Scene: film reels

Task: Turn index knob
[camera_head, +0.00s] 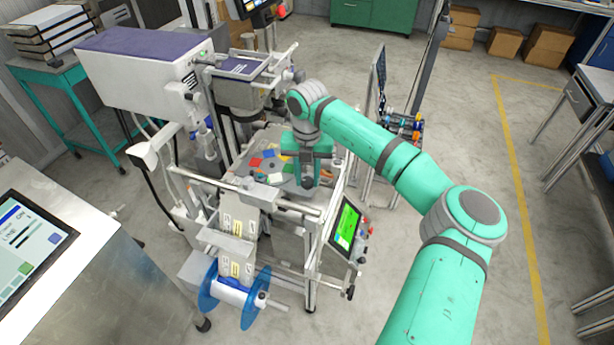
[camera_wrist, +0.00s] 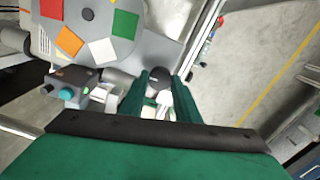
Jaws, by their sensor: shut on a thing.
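My gripper (camera_head: 310,180) points down at the near right side of a round grey disc (camera_head: 258,173) with coloured squares. In the wrist view, its green fingers (camera_wrist: 163,82) are shut on a dark round knob (camera_wrist: 158,72), which appears to be the index knob. The knob shows only in part between the fingertips, and the head view hides it behind my gripper. The disc (camera_wrist: 85,15) shows at the upper left of the wrist view, with red, orange, white and green squares.
A small grey box (camera_wrist: 75,92) with a teal button is left of the fingers. The machine has a lit green screen (camera_head: 346,224), metal rails and a blue reel (camera_head: 247,303) in front. A steel cabinet (camera_head: 110,275) stands at left. Open floor lies to the right.

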